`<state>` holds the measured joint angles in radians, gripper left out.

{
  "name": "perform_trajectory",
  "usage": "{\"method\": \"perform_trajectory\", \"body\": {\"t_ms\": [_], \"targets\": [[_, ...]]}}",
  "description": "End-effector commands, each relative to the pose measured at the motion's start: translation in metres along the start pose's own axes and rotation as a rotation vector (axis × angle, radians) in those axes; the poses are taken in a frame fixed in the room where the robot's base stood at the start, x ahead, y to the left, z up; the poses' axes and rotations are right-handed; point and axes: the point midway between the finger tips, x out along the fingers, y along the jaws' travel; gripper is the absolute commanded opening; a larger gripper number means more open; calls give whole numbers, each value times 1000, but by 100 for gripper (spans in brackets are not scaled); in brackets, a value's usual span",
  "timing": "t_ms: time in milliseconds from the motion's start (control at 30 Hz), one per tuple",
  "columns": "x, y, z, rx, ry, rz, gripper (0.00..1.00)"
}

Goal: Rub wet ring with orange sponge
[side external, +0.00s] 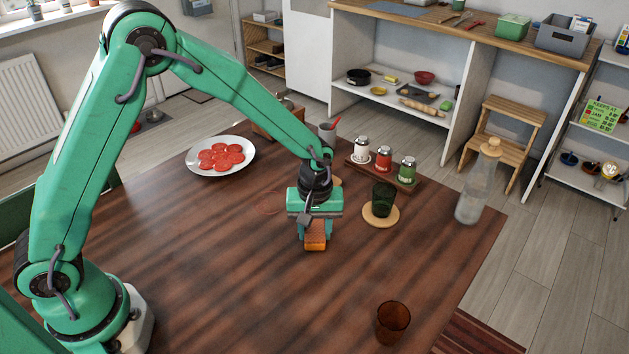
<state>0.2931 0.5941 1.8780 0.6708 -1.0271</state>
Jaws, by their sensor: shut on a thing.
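My gripper (314,226) points down over the middle of the wooden table. It is shut on an orange sponge (316,243), whose lower part shows below the jaws. I cannot tell whether the sponge touches the tabletop. A faint reddish ring mark (269,203) lies on the table to the left of my gripper. It looks like the wet ring, and the sponge is apart from it.
A white plate (191,168) with tomato slices lies at the back left. A green glass (383,197) on a round coaster, a rack of shakers (405,183) and a glass bottle (476,188) stand to the right. An amber glass (393,321) stands at the front right.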

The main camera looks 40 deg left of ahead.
Motion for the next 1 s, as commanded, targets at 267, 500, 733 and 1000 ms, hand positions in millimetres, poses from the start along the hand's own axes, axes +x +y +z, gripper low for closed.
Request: {"method": "perform_trajectory", "body": {"t_ms": [267,500,733,1000], "targets": [[1,17,-19,-2,1,1,15],[1,32,-36,-1,1,1,15],[-24,37,-41,0,4,7,15],[-46,36,-40,0,1,2,15]]}}
